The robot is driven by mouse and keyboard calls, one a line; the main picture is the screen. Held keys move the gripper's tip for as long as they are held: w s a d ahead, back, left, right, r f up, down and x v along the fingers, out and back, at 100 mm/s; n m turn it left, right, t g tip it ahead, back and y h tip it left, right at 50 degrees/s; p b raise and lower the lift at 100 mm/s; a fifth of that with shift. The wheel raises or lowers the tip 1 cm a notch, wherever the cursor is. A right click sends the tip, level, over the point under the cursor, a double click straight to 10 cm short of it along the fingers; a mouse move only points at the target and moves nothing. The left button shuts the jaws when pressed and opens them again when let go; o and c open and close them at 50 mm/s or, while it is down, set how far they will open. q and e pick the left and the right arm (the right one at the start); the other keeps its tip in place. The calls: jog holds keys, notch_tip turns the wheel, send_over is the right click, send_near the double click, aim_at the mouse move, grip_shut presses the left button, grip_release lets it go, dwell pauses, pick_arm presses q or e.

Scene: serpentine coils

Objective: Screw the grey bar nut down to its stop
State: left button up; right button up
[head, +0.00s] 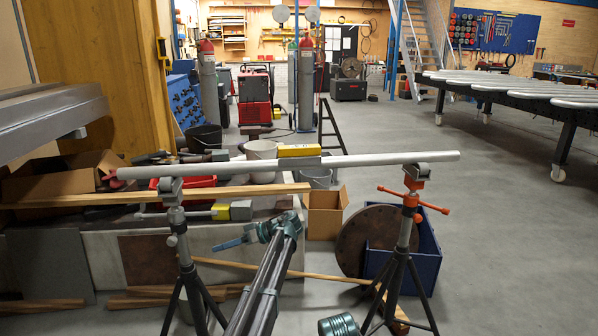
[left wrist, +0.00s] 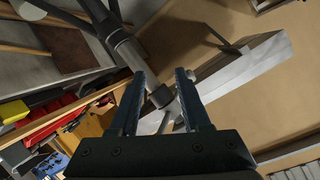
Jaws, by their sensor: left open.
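The grey bar nut (head: 177,216) sits on the left pipe stand (head: 187,262), just under its head, with thin grey bars sticking out to the sides and front. A long light grey pipe (head: 300,164) lies across this stand and the right stand (head: 405,235). My left gripper (head: 222,246) points left towards the left stand, to the right of and slightly below the nut. In the left wrist view my left gripper (left wrist: 160,76) is open, with the post and a dark collar showing between its fingers. Contact cannot be told. My right gripper is not in view.
The right stand carries an orange bar nut (head: 411,200). A blue bin (head: 420,255) and a rusty disc (head: 365,240) stand near it. A cardboard box (head: 326,212), wooden planks (head: 235,192) and a cluttered low bench lie behind the left stand. The floor to the right is clear.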

pick_arm(q)
jog(key=s+d+f+m+t+h, duration=0.1)
jog(key=s+d+f+m+h, duration=0.2)
jog(key=s, duration=0.4)
jog(key=s+d+f+m+h, duration=0.1)
jog(key=s+f+m+h, duration=0.2)
jog(key=s+f, duration=0.35)
jog(key=s+d+f+m+t+h, duration=0.1)
jog(key=s+d+f+m+h, duration=0.15)
jog(key=s, duration=0.55)
jog(key=s+d+f+m+h, duration=0.2)
jog(key=s+d+m+h, duration=0.2)
jog(key=s+d+m, duration=0.75)
jog(key=d+r+n+p, duration=0.1)
jog(key=d+r+p, duration=0.1)
jog(key=r+p, duration=1.3)
jog(key=s+d+r+n+p, duration=0.1)
jog(key=d+r+n+p, duration=0.1)
jog(key=r+p, duration=1.3)
jog(key=shift+d+r+p, duration=0.2)
jog(key=shift+d+p, duration=0.15)
jog(key=shift+d, duration=0.5)
